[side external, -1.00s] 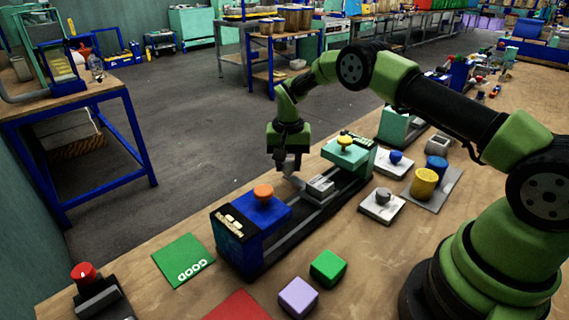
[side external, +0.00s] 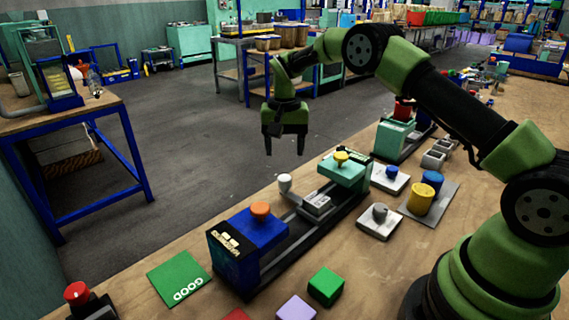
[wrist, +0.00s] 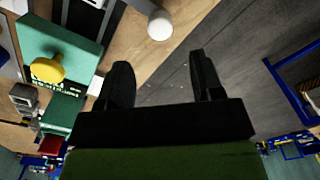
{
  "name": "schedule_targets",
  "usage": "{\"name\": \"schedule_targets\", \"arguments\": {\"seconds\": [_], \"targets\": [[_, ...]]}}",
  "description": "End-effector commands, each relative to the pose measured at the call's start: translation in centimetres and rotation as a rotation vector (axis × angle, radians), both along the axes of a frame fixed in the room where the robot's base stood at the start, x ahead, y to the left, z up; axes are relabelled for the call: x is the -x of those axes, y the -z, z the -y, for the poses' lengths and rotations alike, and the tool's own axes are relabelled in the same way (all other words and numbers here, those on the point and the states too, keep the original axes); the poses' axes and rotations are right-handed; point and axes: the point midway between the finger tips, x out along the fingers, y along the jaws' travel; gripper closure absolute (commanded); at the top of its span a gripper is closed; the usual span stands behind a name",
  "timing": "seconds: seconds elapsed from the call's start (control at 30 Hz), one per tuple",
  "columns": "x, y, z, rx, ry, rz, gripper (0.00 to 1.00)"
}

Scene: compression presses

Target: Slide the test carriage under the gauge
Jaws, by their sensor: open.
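The carriage (side external: 316,203) is a light grey block on the dark rail between the blue press and the green gauge. It sits close to the near edge of the gauge's green head (side external: 342,172), which has a yellow knob. I cannot tell how far it reaches under the head. A white round-topped handle (side external: 285,183) stands upright on the far side of the rail, and it shows in the wrist view (wrist: 160,26). My gripper (side external: 285,153) is open and empty above the handle, fingers pointing down and apart from it. The wrist view shows both fingers (wrist: 163,75) spread with nothing between.
The blue press (side external: 255,235) with an orange knob stands at the rail's near end. A second green press (side external: 394,138) stands behind the gauge.

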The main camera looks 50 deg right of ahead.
Motion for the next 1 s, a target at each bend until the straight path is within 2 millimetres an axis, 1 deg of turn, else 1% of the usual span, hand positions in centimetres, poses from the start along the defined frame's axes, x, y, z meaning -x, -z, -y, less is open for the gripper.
{"name": "schedule_targets", "arguments": {"seconds": [0.03,0.13,0.47,0.57,0.7,0.8,0.9,1.0], "targets": [[0.0,-0.6,0.0,0.000,0.000,0.001,0.40],[0.0,-1.1,0.0,-0.001,0.000,-0.001,0.40],[0.0,-1.2,0.0,-0.001,-0.011,-0.001,0.40],[0.1,-1.2,0.0,-0.001,-0.120,-0.001,0.40],[0.3,-1.2,-0.1,0.000,-0.367,-0.001,0.40],[0.4,-1.2,-0.1,0.000,-0.485,-0.001,0.40],[0.4,-0.6,-0.1,0.000,-0.527,-0.003,0.40],[0.5,0.9,-0.1,-0.003,-0.528,-0.005,0.40]]}}
